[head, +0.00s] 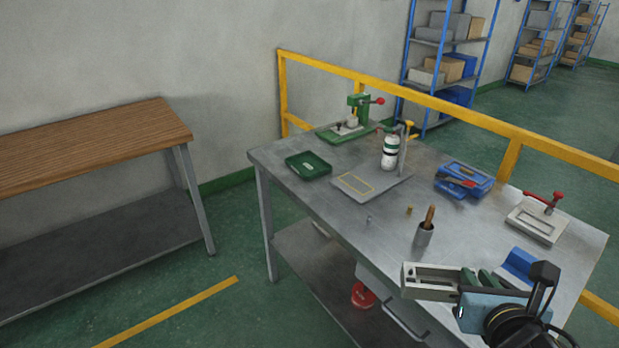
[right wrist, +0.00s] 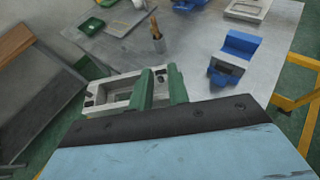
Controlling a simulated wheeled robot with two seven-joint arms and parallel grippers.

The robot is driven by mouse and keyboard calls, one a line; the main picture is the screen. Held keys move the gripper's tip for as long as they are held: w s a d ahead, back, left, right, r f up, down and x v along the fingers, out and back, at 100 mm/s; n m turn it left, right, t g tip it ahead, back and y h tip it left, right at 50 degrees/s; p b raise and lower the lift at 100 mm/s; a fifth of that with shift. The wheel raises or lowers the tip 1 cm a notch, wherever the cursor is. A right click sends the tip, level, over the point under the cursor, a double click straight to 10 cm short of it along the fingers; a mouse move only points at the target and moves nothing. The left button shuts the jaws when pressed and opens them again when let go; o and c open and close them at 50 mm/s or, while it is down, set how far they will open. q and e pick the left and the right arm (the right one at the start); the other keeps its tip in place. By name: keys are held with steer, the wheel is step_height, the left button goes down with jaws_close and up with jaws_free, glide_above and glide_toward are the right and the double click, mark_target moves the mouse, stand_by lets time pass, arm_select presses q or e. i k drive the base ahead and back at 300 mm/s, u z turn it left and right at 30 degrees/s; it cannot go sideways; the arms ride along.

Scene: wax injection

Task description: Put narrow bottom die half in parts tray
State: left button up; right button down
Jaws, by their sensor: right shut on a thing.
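My right gripper (head: 484,281) is at the lower right, over the near right end of the metal table. Its green fingers, also in the right wrist view (right wrist: 161,88), are shut on a grey rectangular die half (head: 425,274). The die half has a long recess and sticks out to the left of the fingers; it also shows in the right wrist view (right wrist: 100,98). The fingers hide part of it. A dark green tray (head: 293,161), which looks like the parts tray, lies at the table's far left with a small pale piece in it. My left gripper is out of view.
The table's front left is mostly clear.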

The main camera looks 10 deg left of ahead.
mark_target(308, 166)
steer(key=u, duration=0.95)
steer(key=i, duration=1.6)
steer(key=z, duration=0.15)
